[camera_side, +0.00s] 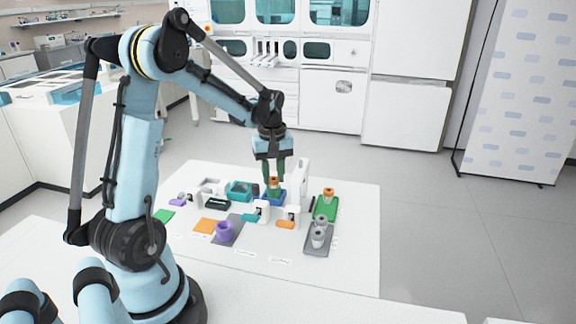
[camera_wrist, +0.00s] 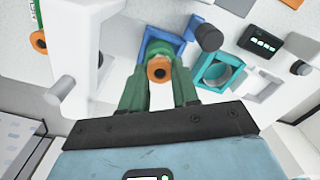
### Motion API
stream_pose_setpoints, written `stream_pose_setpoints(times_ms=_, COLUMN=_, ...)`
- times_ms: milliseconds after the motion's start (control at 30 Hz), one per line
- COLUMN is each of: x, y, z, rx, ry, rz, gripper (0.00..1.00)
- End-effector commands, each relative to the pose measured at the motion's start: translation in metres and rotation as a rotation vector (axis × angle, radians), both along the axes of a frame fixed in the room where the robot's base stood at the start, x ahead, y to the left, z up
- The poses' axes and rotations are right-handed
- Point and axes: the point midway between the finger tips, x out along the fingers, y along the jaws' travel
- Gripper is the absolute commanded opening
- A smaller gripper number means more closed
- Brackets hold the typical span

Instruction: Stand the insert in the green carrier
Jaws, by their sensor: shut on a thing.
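My gripper (camera_side: 273,180) has green fingers and is shut on an orange-topped insert (camera_side: 273,186). In the wrist view the insert (camera_wrist: 160,69) shows as an orange ring with a dark hole, between the fingertips (camera_wrist: 160,88). It is upright at a blue square holder (camera_side: 272,197); I cannot tell whether it touches it. The holder also shows in the wrist view (camera_wrist: 181,47). The green carrier (camera_side: 324,214) lies to the right on the table, with another orange-topped piece (camera_side: 328,193) on it. That piece (camera_wrist: 38,41) shows at the wrist view's upper left.
A white upright post (camera_side: 304,172) stands between the holder and the green carrier. A grey tray (camera_side: 318,247) with grey cylinders is in front of the carrier. A teal square frame (camera_side: 240,190) and a purple ring (camera_side: 224,228) are to the left. The table's right side is clear.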

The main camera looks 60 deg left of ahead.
Motion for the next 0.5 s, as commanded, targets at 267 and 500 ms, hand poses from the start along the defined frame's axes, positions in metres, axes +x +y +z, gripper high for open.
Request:
stream_pose_setpoints(times_ms=267, x=0.0000, y=0.0001, z=-0.0004, rx=0.000, ry=0.000, rz=0.000, gripper=0.44)
stream_pose_setpoints(times_ms=500, x=0.0000, y=0.0001, z=-0.0003, rx=0.000, ry=0.000, rz=0.000, gripper=0.60)
